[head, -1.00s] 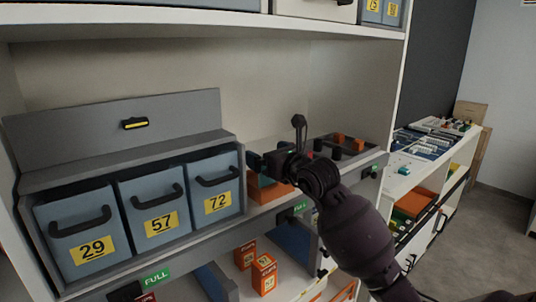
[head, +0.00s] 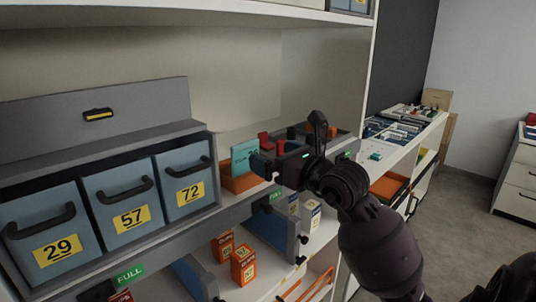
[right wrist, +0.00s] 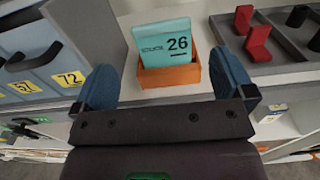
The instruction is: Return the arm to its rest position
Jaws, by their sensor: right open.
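My right gripper (head: 270,166) is in front of the shelf, in the middle of the head view. In the right wrist view its two blue fingers (right wrist: 157,90) stand wide apart with nothing between them. Beyond the fingertips, a teal card marked 26 (right wrist: 166,43) stands in an orange box (right wrist: 187,74) on the shelf. In the head view the teal card (head: 245,154) and the orange box (head: 236,182) are just left of the gripper. A dark part at the lower right edge of the head view is too cut off to identify.
Blue bins 29 (head: 50,240), 57 (head: 124,206) and 72 (head: 188,184) fill a grey cabinet at left. A grey tray (right wrist: 283,48) with red and black pieces lies right of the card. Orange cartons (head: 243,264) stand on the lower shelf. Open floor (head: 450,215) lies at right.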

